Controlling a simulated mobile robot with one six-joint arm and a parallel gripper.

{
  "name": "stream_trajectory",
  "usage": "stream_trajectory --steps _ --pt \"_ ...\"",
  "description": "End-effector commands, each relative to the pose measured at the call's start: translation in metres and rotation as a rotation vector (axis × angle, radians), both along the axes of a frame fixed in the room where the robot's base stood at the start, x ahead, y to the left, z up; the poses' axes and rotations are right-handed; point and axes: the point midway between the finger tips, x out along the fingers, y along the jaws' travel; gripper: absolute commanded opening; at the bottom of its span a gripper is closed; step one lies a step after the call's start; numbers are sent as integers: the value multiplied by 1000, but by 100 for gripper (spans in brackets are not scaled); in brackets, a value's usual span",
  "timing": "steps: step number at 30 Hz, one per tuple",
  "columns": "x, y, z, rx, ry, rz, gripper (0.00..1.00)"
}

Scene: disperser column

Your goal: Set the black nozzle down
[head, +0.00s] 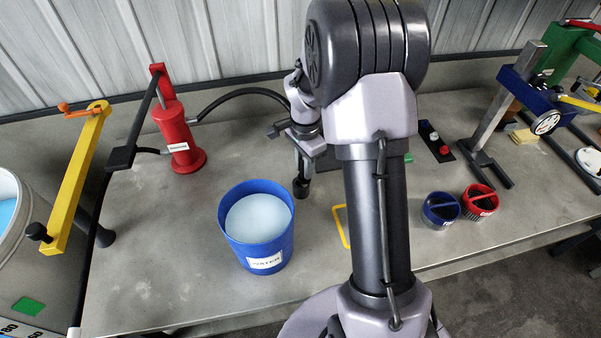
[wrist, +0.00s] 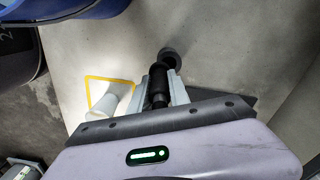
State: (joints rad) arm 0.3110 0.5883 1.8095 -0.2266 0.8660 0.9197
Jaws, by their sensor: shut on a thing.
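My gripper (head: 304,166) points down over the grey bench, just to the right of the blue water bucket (head: 287,238). It is shut on the black nozzle (head: 301,187), whose round end points down at the bench. In the wrist view the nozzle (wrist: 169,59) sticks out beyond the pale fingers of my gripper (wrist: 163,88). I cannot tell whether its end touches the bench. A yellow outline (head: 338,222) is marked on the bench, partly hidden by my arm. It also shows in the wrist view (wrist: 90,88), left of the nozzle, with a white cylindrical thing (wrist: 112,102) at it.
A red pump-like cylinder (head: 180,140) with a black hose stands at the back left. A yellow lever arm (head: 77,180) is at the left. Blue (head: 440,212) and red (head: 481,201) round holders stand right of my arm. Bare bench (head: 165,240) lies left of the bucket.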

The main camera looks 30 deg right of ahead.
Motion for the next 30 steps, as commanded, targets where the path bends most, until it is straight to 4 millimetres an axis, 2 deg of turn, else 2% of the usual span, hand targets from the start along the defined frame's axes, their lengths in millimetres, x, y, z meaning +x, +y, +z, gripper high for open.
stream_trajectory --steps 1,5,11,21,22,24,30 --pt "9 0 -2 0 -1 1 0" --pt "19 0 -5 0 0 1 0" --pt "19 0 -39 0 1 1 0" --pt "19 0 -41 0 0 1 0" --pt "19 0 -40 0 0 1 28" --pt "19 0 -40 0 0 1 42" --pt "19 0 -40 0 0 1 44"
